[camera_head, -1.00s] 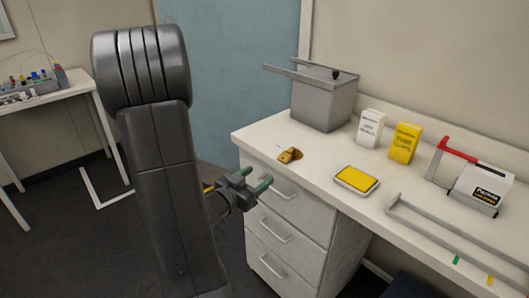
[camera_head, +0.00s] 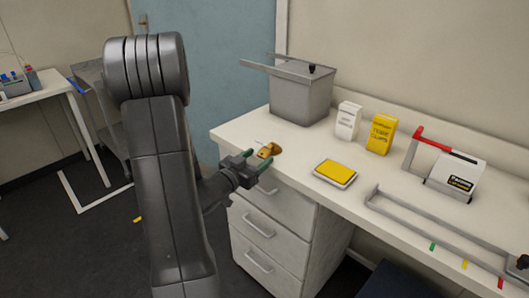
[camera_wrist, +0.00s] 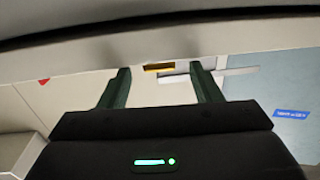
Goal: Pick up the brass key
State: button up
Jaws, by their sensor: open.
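The brass key (camera_head: 268,150) is a small golden piece lying on the white counter, close to its left front edge. My gripper (camera_head: 260,159) is at the counter's front edge, just in front of the key, its green fingers pointing towards it. It is open, and nothing shows held between the fingers. In the wrist view my gripper (camera_wrist: 159,70) has its two green fingers well apart. A small yellow-brown strip shows between their tips there; I cannot tell if it is the key.
The counter (camera_head: 232,132) also bears a grey lidded bin (camera_head: 301,97), a white box (camera_head: 348,120), a yellow box (camera_head: 381,134), a yellow-topped pad (camera_head: 335,173) and a red-handled device (camera_head: 453,176). Drawers (camera_head: 262,225) stand below the counter edge.

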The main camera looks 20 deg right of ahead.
aim_at(261, 155)
jog(key=x, duration=0.4)
jog(key=shift+d, duration=0.1)
jog(key=c, duration=1.1)
